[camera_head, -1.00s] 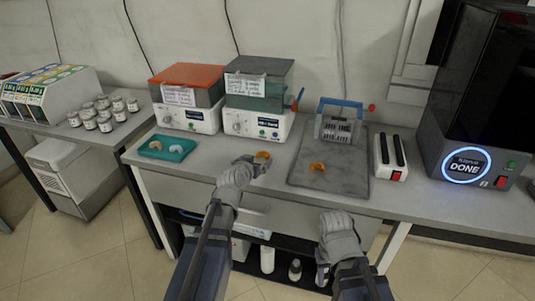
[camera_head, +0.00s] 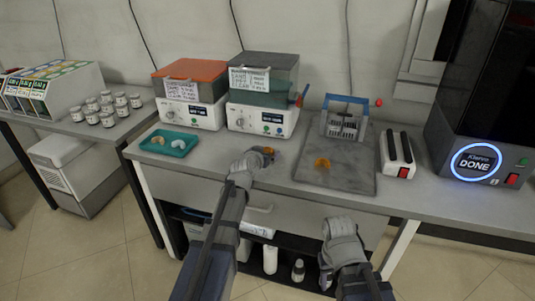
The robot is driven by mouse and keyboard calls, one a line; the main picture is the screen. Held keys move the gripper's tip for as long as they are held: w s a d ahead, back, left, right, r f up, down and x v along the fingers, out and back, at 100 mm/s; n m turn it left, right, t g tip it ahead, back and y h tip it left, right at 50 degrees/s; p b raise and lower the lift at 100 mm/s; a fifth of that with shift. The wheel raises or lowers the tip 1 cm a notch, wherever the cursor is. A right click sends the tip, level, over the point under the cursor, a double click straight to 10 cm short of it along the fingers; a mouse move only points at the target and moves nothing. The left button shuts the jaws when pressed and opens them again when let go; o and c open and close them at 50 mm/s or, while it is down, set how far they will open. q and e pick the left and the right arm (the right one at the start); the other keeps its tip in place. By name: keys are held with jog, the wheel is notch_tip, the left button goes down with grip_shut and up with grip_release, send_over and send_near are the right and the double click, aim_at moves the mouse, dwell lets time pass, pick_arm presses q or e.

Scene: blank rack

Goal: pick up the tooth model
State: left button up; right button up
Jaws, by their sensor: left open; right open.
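An orange, curved tooth model (camera_head: 322,162) lies on the grey mat (camera_head: 340,183) right of centre. A second orange tooth model (camera_head: 269,151) is on the bench at the fingers of my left gripper (camera_head: 264,155), partly hidden by them. My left gripper is open at this model; I cannot tell whether the fingers touch it. Two more curved models, one orange (camera_head: 157,140) and one pale (camera_head: 178,144), lie in the teal tray (camera_head: 165,151) at the left. My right gripper (camera_head: 328,272) is open and empty, low in front of the bench; its fingertips are hard to see.
Two boxy machines, one with an orange lid (camera_head: 188,97) and one with a dark lid (camera_head: 263,92), stand behind the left gripper. A blue-handled basket (camera_head: 345,117) stands at the mat's back. A white device (camera_head: 397,157) and a large dark machine (camera_head: 473,140) are at the right.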

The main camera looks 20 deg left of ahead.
pick_arm(q)
jog(key=c, duration=1.4)
jog(key=shift+r, duration=0.15)
notch_tip(320, 180, up, 10)
jog(key=p, duration=1)
